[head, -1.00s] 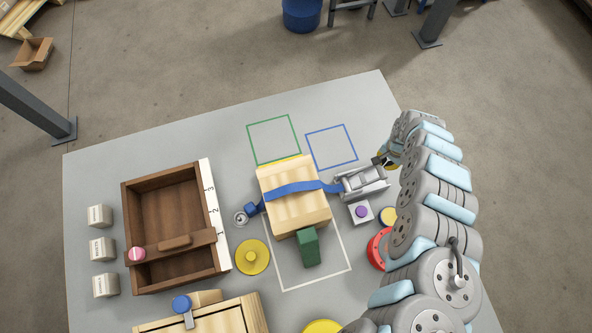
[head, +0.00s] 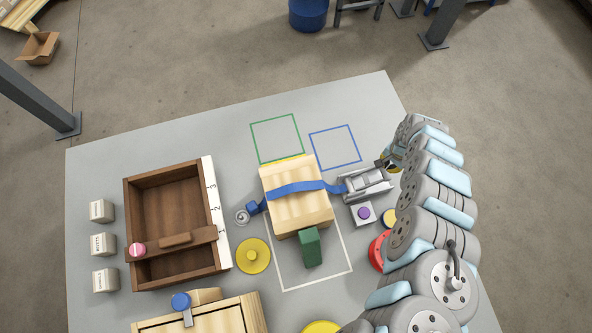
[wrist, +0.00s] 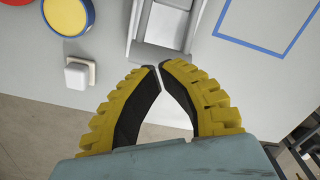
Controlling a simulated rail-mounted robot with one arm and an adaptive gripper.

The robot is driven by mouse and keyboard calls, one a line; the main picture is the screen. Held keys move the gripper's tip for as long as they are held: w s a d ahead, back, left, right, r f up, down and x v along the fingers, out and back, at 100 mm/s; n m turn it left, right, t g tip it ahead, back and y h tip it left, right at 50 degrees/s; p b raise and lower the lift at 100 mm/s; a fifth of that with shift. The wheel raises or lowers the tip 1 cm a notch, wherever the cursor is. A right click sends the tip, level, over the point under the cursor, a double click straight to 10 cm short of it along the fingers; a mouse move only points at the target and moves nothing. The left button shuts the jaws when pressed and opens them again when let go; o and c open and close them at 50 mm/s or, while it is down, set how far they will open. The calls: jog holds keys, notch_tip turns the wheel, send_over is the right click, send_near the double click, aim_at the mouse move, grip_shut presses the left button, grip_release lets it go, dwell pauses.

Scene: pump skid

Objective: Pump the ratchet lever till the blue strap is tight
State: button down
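The blue strap (head: 296,188) runs in a slight curve over the wooden block (head: 303,212), from a blue hook (head: 253,207) on the left to the grey metal ratchet (head: 366,184) on the right. The ratchet also shows at the top of the wrist view (wrist: 163,27). My gripper (wrist: 160,66) has yellow fingers with black pads. Their tips come nearly together just at the near end of the ratchet, with nothing visible gripped between them. In the head view my arm mostly hides the gripper, which is beside the ratchet's upper right end. The lever's exact position is unclear.
A box with a purple button (head: 364,213) stands just below the ratchet. A red round part (head: 379,252) is partly behind my arm. A green block (head: 311,247) touches the wooden block's near side. A wooden tray (head: 129,225) is left. The blue-outlined square (head: 334,147) is empty.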

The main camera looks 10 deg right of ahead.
aim_at(385, 172)
jog(key=shift+f, duration=0.1)
dwell(0.5)
jog(key=shift+w+d+f+b, duration=0.1)
jog(key=shift+d+f+b, duration=0.1)
jog(key=shift+f+b, duration=1.4)
jog(key=shift+d+f+b, duration=0.2)
jog(key=shift+f+b, duration=1.05)
jog(key=shift+f, duration=0.5)
jog(key=r+p, duration=0.2)
jog(key=p, duration=0.1)
jog(key=r+p, duration=0.5)
jog(key=shift+a+r+p, duration=0.1)
jog(key=shift+a+p, duration=0.2)
jog(key=shift+a, duration=0.1)
jog(key=shift+d+f+b, duration=0.25)
jog(key=shift+f+b, duration=1.65)
jog(key=shift+d+f+b, duration=0.2)
jog(key=shift+f+b, duration=1.65)
jog(key=shift+b, duration=0.05)
jog(key=r+p, duration=0.2)
jog(key=p, duration=0.1)
jog(key=r+p, duration=0.2)
jog(key=r, duration=0.1)
jog(key=a+r+p, duration=0.1)
jog(key=r+p, duration=0.1)
jog(key=p, duration=0.1)
jog(key=shift+r+p, duration=0.15)
jog(key=shift+p, duration=0.2)
